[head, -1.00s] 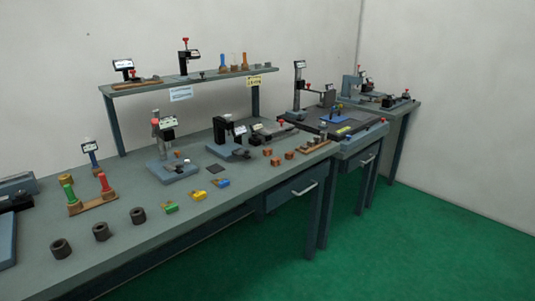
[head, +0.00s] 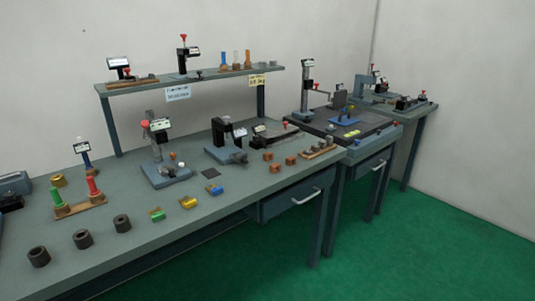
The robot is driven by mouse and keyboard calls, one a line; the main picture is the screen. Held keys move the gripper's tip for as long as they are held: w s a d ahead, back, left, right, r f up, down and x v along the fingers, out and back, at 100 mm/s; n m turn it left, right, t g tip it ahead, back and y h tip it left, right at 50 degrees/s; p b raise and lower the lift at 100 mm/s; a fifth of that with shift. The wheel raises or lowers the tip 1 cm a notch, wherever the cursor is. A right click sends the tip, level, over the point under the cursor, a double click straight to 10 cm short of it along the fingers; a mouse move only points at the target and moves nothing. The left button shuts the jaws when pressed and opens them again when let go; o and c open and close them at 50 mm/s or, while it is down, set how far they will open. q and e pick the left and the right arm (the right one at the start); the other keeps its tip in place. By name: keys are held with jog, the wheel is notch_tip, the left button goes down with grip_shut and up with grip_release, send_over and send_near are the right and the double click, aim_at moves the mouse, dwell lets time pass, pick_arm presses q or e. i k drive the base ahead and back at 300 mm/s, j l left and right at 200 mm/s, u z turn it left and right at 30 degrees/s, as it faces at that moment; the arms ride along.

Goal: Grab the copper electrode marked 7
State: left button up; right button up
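Several small copper-coloured blocks, including one at the front (head: 275,167), one behind it (head: 268,156) and one to the right (head: 291,161), sit on the long workbench (head: 225,213) near its right end. A wooden rack (head: 320,152) with small upright pieces stands just right of them. I cannot read any marking on these pieces, so I cannot tell which, if any, is the electrode marked 7. Neither of my grippers is in view.
Dark hollow cylinders (head: 82,239) and green, yellow and blue blocks (head: 188,202) line the bench's front. Stands with displays (head: 162,150) rise behind. A raised shelf (head: 190,79) holds more fixtures. A second bench (head: 365,140) adjoins at right. Green floor (head: 430,240) in front is clear.

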aim_at(269, 156)
jog(key=i+l+u, duration=0.2)
jog(key=i+l, duration=0.2)
jog(key=l, duration=0.2)
jog(key=i+l+u, duration=0.1)
jog(key=l, duration=0.25)
jog(key=i+l+u, duration=0.1)
jog(key=i+l, duration=0.15)
jog(key=i+l+u, duration=0.1)
jog(key=l, duration=0.35)
jog(key=i+l+u, duration=0.1)
jog(key=l, duration=0.25)
jog(key=i+l+u, duration=0.1)
jog(key=i+l, duration=0.15)
jog(key=l, duration=0.15)
jog(key=i+l+u, duration=0.1)
jog(key=l, duration=0.25)
